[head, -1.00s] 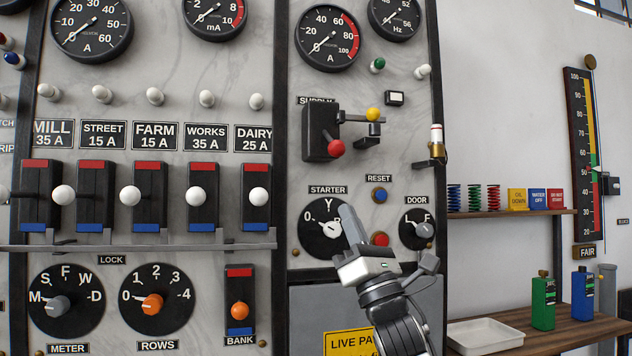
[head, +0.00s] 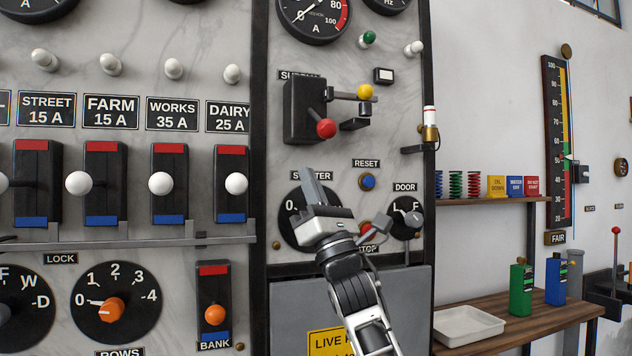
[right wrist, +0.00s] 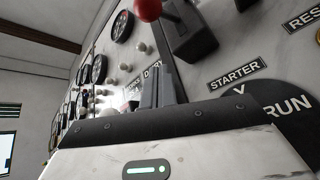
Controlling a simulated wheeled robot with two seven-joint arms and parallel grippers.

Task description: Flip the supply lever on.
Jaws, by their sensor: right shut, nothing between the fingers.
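The supply switch is a black box (head: 303,111) on the grey panel, under a partly covered label that starts "SUP". Its lever ends in a red knob (head: 326,128), low and standing out from the box. A yellow knob (head: 365,91) sits on a metal bar to the right of it. My right gripper (head: 308,182) is shut and empty, in front of the STARTER dial, with its tips pointing up below the switch box and apart from the red knob. The right wrist view shows the shut fingers (right wrist: 163,88) and the red knob (right wrist: 149,8) above them. My left gripper is not in view.
The STARTER dial (head: 292,206) is partly hidden behind my gripper. The blue RESET button (head: 368,181), a red button (head: 366,227) and the DOOR dial (head: 402,225) are close on the right. A row of white-knobbed switches (head: 161,184) stands left.

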